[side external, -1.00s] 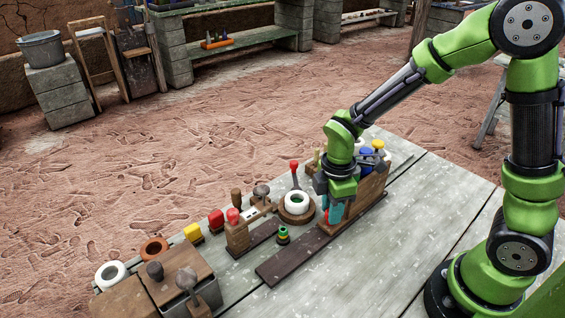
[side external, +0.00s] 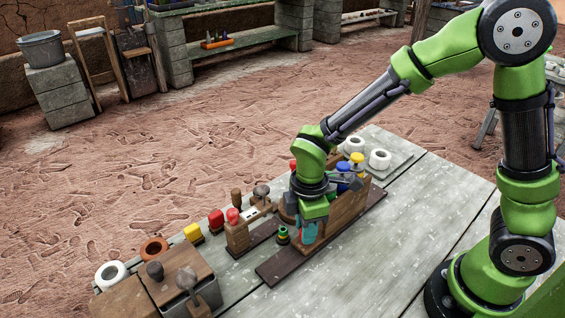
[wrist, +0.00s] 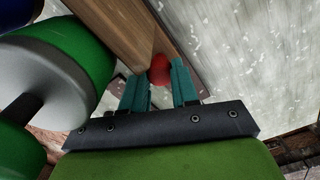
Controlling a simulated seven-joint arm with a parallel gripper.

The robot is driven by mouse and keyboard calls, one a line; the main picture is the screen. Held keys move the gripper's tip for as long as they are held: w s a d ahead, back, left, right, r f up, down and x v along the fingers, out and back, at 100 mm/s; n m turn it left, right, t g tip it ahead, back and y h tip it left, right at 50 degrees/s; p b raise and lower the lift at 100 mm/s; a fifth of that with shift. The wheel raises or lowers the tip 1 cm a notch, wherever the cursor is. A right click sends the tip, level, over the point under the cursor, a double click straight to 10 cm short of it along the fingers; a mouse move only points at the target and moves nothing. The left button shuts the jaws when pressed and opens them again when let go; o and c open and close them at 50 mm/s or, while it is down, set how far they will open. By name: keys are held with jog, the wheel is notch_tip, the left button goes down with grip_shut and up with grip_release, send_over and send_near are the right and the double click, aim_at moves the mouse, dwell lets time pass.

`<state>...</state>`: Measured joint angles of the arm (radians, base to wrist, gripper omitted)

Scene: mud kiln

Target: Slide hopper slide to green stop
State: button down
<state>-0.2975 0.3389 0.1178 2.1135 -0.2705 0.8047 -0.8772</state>
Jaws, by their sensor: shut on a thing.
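The wooden hopper slide (side external: 346,210) stands upright on a dark flat rail (side external: 283,268) on the grey table. Its wood also shows in the wrist view (wrist: 130,28). My gripper (side external: 306,234) is low at the slide's left end. In the wrist view, my gripper's teal fingers (wrist: 160,88) stand on either side of a red knob (wrist: 159,69) at the slide's end and are shut on it. A green stop with a yellow band (side external: 283,234) stands beside the rail, just left of my gripper. The knob is mostly hidden in the side view.
Left of the rail are a wooden block with a red knob (side external: 236,235), a yellow block (side external: 194,233) and a wooden box with a lever (side external: 187,292). The table right of the rail is clear.

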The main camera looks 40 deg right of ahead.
jog(key=c, duration=0.8)
grip_release()
jog(key=shift+c, duration=0.2)
notch_tip(320, 180, up, 17)
jog(key=s+d+r+m+t+y, duration=0.2)
jog(key=s+d+m+t, duration=0.5)
jog(key=m, duration=0.9)
jog(key=s+d, duration=0.1)
jog(key=d, duration=0.2)
jog(key=shift+s+d+r+m, duration=0.2)
jog(key=shift+r+m, duration=0.15)
jog(key=shift+m, duration=0.05)
